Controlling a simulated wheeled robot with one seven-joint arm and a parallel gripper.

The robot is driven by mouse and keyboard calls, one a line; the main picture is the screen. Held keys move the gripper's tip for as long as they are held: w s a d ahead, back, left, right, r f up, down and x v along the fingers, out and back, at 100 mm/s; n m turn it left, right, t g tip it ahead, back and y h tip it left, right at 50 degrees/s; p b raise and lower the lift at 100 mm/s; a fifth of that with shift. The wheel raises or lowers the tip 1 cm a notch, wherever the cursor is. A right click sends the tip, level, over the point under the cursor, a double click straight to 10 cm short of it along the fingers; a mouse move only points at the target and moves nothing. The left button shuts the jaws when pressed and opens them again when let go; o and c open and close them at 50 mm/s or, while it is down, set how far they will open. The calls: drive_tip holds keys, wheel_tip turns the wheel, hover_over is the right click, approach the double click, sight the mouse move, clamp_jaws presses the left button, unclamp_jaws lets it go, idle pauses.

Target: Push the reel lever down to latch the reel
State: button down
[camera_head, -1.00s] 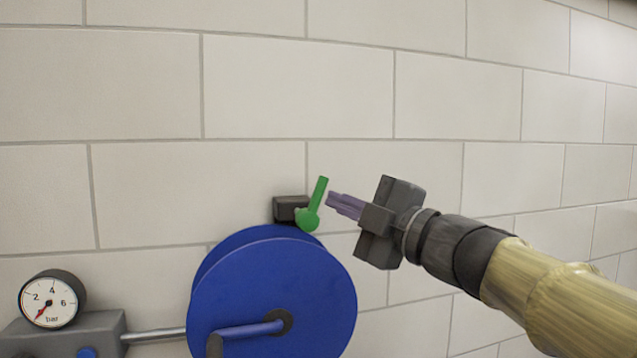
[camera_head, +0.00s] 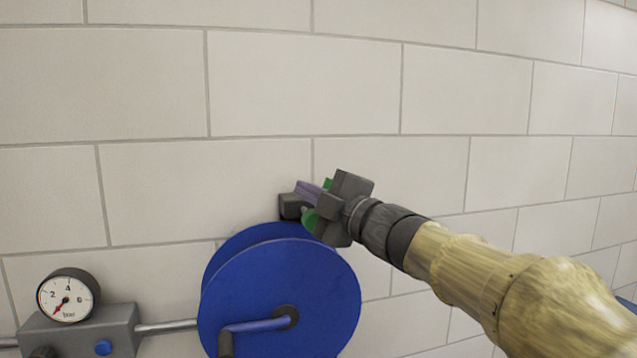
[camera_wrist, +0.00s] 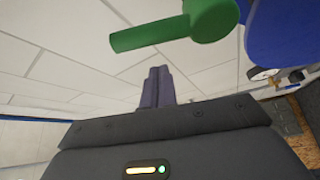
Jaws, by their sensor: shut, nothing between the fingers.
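The green reel lever (camera_head: 310,221) is mostly hidden behind my gripper in the head view; small green parts show above and below the fingers. In the wrist view the lever (camera_wrist: 172,30) shows its round hub at right and its arm reaching left. My gripper (camera_head: 302,188) is shut and empty, its purple fingers overlapping the lever in the head view. In the wrist view the fingertips (camera_wrist: 158,72) are below the lever in the picture, with a gap between them. The blue reel (camera_head: 290,290) hangs below, and the dark block (camera_head: 290,207) is behind the fingers.
The reel's crank (camera_head: 255,327) sticks out in front. A pressure gauge (camera_head: 67,295) sits on a grey box (camera_head: 85,328) at lower left, joined to a metal pipe (camera_head: 165,327). The wall above and right of the reel is bare.

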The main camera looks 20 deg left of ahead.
drive_tip(key=shift+w+d+f+p, duration=0.2)
drive_tip(key=shift+w+d+f, duration=0.05)
drive_tip(key=shift+w+d, duration=0.25)
drive_tip(key=shift+w+d+f+p, duration=0.2)
drive_tip(key=shift+w+d, duration=0.15)
drive_tip(key=shift+d, duration=0.25)
drive_tip(key=shift+f+b, duration=0.15)
drive_tip(key=shift+b, duration=0.2)
drive_tip(key=shift+d+m, duration=0.2)
drive_tip(key=shift+m, duration=0.2)
drive_tip(key=shift+b, duration=0.3)
